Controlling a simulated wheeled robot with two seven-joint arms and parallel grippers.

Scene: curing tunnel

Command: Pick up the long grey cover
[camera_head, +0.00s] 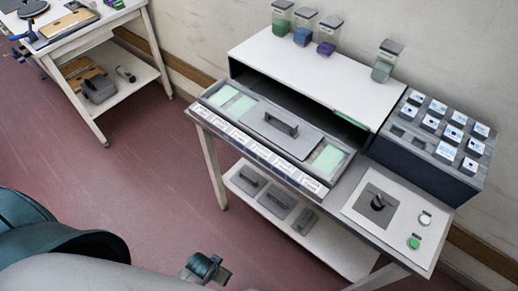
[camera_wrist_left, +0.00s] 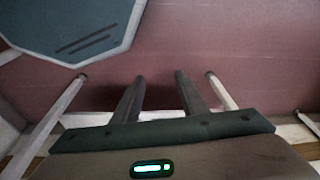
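The long grey cover (camera_head: 268,123) is a flat plate with a dark raised bar handle (camera_head: 281,123). It lies over the middle of a long shallow tray (camera_head: 336,178) in the head view, with pale green areas showing at both ends. My left gripper (camera_head: 214,271) is at the bottom of the head view, well short of the table and apart from the cover. In the left wrist view my left gripper (camera_wrist_left: 159,76) has its two fingers apart with nothing between them. The cover is not recognisable there. My right gripper is not in view.
A white hood (camera_head: 310,70) stands behind the tray, with several lidded jars on top. A dark rack (camera_head: 400,150) of small boxes and a panel (camera_head: 362,222) with a knob and buttons are right. The lower shelf (camera_head: 325,250) holds smaller handled covers. Open floor lies left.

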